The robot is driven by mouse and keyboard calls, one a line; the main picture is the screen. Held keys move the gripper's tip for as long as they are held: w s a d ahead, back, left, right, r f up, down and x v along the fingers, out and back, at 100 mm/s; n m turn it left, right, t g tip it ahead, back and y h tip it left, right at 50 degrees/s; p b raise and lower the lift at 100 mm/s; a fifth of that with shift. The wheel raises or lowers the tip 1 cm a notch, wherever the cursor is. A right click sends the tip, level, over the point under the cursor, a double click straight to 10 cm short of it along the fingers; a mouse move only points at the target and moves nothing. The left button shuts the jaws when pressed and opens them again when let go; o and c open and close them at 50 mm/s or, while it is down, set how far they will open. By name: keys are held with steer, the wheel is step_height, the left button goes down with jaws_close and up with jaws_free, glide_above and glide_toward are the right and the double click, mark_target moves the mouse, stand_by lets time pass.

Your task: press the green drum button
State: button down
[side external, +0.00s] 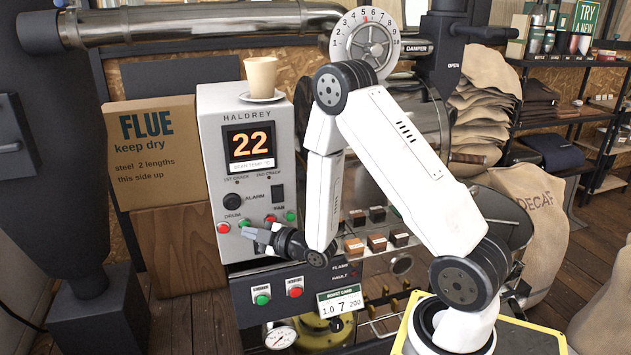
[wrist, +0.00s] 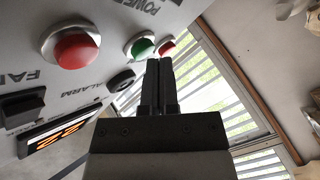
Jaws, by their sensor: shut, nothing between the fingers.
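The green drum button (side external: 244,223) is on the grey control panel (side external: 211,150), above the tips of my gripper (side external: 246,232). The red drum button (side external: 223,228) is just left of it. In the wrist view the panel appears turned over. There the green drum button (wrist: 140,46) lies just up and left of my fingertips (wrist: 160,62), with the red drum button (wrist: 167,46) beyond. My gripper is shut and empty, its fingers together. I cannot tell whether the tips touch the panel.
The red fan button (side external: 270,218) and green fan button (side external: 290,216) are to the right. An alarm knob (side external: 232,201) and a black switch (side external: 278,192) are above. A cup (side external: 261,74) stands on top of the panel. A lower box has another green button (side external: 262,300) and red button (side external: 295,292).

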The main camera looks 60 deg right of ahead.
steer(key=shift+w+d, duration=0.3)
stand_by(0.9)
steer(key=shift+s+a, duration=0.1)
steer(key=shift+a, duration=0.05)
steer(key=shift+s+a, duration=0.45)
steer(key=shift+s, duration=0.05)
steer(key=shift+a, duration=0.1)
stand_by(0.5)
steer(key=shift+s+a, duration=1.65)
steer(key=shift+s, duration=0.1)
steer(key=s+a+r+m+g, duration=0.1)
steer(key=s+a+m+g, duration=0.1)
steer(key=s+m+g, duration=0.3)
steer(key=s+a+m+g, duration=0.2)
steer(key=s+m+g, duration=0.3)
steer(key=s+g, duration=0.2)
steer(key=g, duration=0.2)
steer(key=shift+s+a+r+g, duration=0.3)
steer(key=shift+s+a+r, duration=0.05)
steer(key=shift+a+r, duration=0.05)
